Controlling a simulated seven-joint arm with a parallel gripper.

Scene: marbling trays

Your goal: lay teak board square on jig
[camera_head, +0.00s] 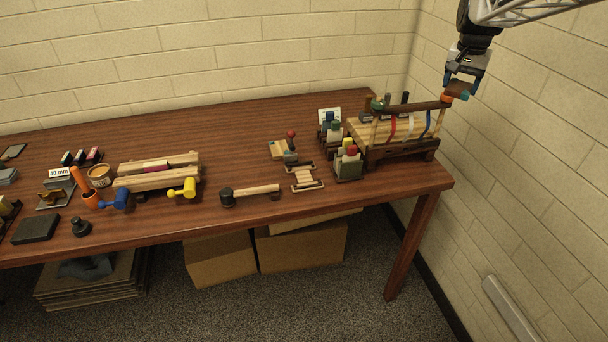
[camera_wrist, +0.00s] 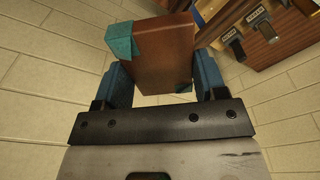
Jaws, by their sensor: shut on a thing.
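My gripper (camera_head: 463,84) is at the upper right of the head view, high above the right end of the table and near the right wall. It is shut on a reddish-brown board (camera_head: 457,90), which I take as the teak board. In the wrist view the board (camera_wrist: 165,48) sits between the blue fingers (camera_wrist: 163,82), with teal patches at its corners. It is held clear of the table, just above and right of the wooden rack in the picture. Which thing is the jig I cannot tell for sure; a small pale wooden frame (camera_head: 303,178) lies right of the table's middle.
A wooden rack (camera_head: 370,154) with coloured straps stands at the table's right end, with bottles (camera_head: 347,165) beside it. A dark mallet (camera_head: 250,194), a clamped wood stack (camera_head: 157,170) and several small tools lie leftward. The back middle of the table (camera_head: 235,128) is clear.

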